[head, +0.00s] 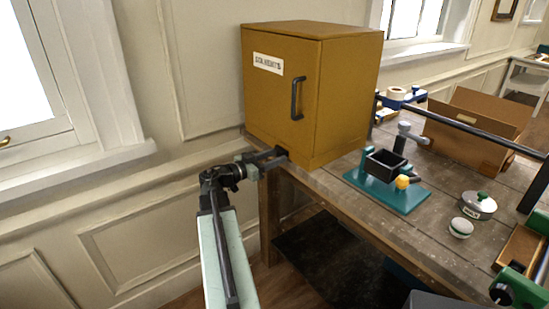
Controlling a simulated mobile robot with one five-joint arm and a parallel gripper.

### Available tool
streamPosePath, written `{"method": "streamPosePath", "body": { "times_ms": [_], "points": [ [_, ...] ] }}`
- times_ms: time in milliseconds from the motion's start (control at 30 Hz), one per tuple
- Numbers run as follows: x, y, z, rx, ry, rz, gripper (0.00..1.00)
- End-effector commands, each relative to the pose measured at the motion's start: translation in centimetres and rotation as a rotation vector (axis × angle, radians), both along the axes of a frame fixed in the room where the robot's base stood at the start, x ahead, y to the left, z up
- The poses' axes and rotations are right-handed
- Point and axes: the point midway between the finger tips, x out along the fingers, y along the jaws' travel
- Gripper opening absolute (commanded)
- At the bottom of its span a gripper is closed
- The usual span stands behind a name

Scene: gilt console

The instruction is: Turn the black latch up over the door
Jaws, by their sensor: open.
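A mustard-yellow cabinet (345,85) stands at the left end of the bench. Its shut door (270,105) has a "SOLVENTS" label and a dark upright handle (297,98). A small black piece that looks like the latch (283,152) shows low on the cabinet front, close to my fingertips and partly hidden by them. My gripper (275,159) is open at the lower front of the cabinet, reaching in from the left. I cannot tell whether its fingers touch the latch or stand around it.
A green-based fixture with a black box (384,165) stands right of the cabinet. A lidded pot (478,204), a small white-and-green round item (460,228) and an open brown box (472,125) are farther right. The bench (335,190) is bare in front of the cabinet's right side.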

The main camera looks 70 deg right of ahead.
Motion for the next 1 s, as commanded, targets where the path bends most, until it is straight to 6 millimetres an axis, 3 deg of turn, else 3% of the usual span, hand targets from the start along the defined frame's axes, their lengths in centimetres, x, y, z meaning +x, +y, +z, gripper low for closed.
{"method": "streamPosePath", "body": {
  "times_ms": [167, 333, 367, 700, 1000],
  "points": [
    [0.0, 0.0, 0.0, 0.000, 0.000, 0.000, 0.44],
    [0.0, 0.0, 0.0, 0.000, 0.000, -0.001, 0.02],
    [-0.1, 0.0, 0.0, 0.000, 0.000, -0.001, 0.00],
    [-0.1, 0.0, 0.2, 0.019, 0.027, -0.003, 0.00],
    [0.0, 0.0, 1.1, 0.118, 0.182, -0.004, 0.00]
  ]
}}
